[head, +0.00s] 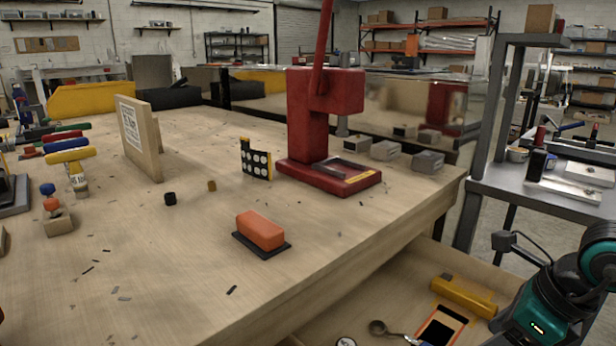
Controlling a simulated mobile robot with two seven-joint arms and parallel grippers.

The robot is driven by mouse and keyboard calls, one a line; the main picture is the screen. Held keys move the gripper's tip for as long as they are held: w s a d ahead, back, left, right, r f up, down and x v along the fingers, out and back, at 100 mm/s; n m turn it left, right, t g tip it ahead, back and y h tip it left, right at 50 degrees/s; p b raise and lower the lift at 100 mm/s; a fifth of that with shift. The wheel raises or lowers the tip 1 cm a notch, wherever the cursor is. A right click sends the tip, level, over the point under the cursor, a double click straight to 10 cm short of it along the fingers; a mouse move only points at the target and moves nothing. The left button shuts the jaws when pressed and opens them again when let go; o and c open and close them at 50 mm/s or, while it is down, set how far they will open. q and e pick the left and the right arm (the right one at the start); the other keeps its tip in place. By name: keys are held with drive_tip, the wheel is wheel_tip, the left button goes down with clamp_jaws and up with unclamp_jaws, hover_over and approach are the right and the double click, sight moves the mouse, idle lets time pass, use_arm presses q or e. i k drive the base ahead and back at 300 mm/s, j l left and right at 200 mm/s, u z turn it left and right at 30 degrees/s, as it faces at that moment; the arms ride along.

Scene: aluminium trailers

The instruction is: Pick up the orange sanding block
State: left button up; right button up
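The orange sanding block (261,229) lies on a thin black base on the wooden workbench (190,270), near its middle front. It is in plain view, with nothing touching it from above. Part of my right arm shows at the lower right corner, well to the right of the block. No gripper fingers show, so neither gripper is in view.
A red press (318,120) stands behind the block, with a black holder (255,160) beside it. An upright wooden board (139,138) and coloured-handled tools are to the left. An open drawer below the right edge holds a yellow tool (463,296). Bench around the block is mostly clear.

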sight(264, 237)
drive_tip(key=k, duration=0.9)
